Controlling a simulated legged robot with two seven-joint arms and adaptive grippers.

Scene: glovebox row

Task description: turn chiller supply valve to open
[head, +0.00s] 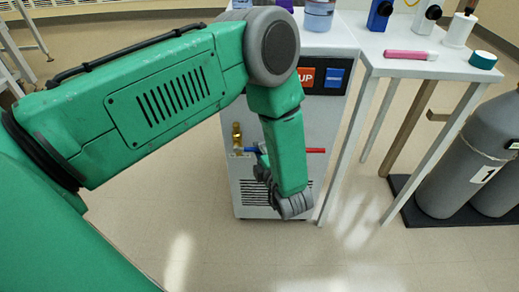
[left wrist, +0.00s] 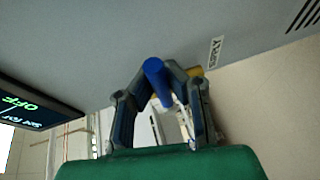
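My left gripper (head: 264,172) is at the blue handle, partly hidden by my arm. In the left wrist view the blue handle (left wrist: 156,76) lies between its fingertips (left wrist: 160,72), which appear closed in on both sides. An upside-down label (left wrist: 215,52) is beside it. My right gripper is out of view.
A white table (head: 400,62) to the right holds a pink item (head: 405,54), small bottles and a teal roll (head: 483,60). Grey gas cylinders (head: 465,150) stand on a dark base at the right. The floor in front is clear.

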